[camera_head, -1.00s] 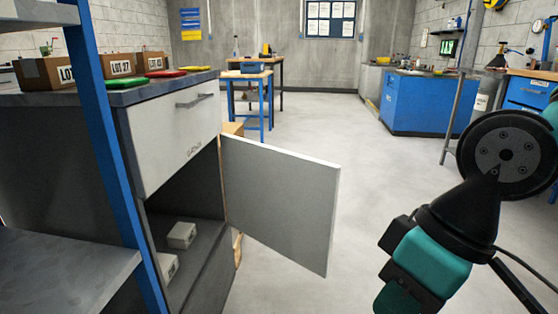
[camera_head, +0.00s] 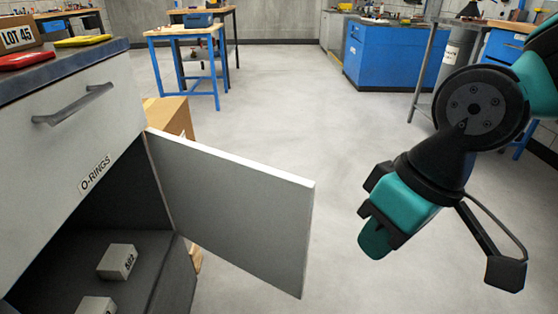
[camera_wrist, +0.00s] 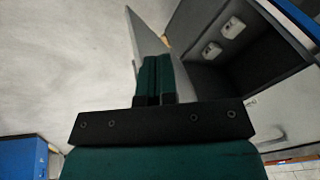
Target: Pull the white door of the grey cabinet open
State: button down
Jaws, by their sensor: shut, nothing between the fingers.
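The white door (camera_head: 235,210) of the grey cabinet (camera_head: 75,130) stands wide open, swung out from the cabinet front toward the middle of the head view. The open compartment (camera_head: 115,215) shows its dark inside with small light boxes in it. My gripper (camera_head: 375,240) is to the right of the door's free edge, with a gap of floor between them in the head view. In the wrist view the gripper's two green fingers (camera_wrist: 154,78) are together, and the door (camera_wrist: 146,40) shows just beyond them. No handle on the door is visible.
Above the compartment is a closed drawer (camera_head: 70,110) with a bar handle, labelled O-RINGS. A cardboard box (camera_head: 170,115) stands behind the door. A blue workbench (camera_head: 395,55) and a blue-legged table (camera_head: 185,65) stand farther back. The floor between is clear.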

jog(key=w+a+r+n+t+h+p, duration=0.1)
jog(key=w+a+r+t+h+p, duration=0.2)
jog(key=w+a+p, duration=0.45)
jog(key=n+t+p, duration=0.2)
jog(key=t+p, duration=0.2)
send_near(262, 191)
jog(key=x, duration=0.4)
jog(key=shift+s+a+f, duration=0.2)
jog(key=shift+a+f, duration=0.05)
jog(key=shift+f, duration=0.25)
jog(key=shift+w+d, duration=0.3)
jog(key=shift+w, duration=0.25)
jog(key=shift+n, duration=0.3)
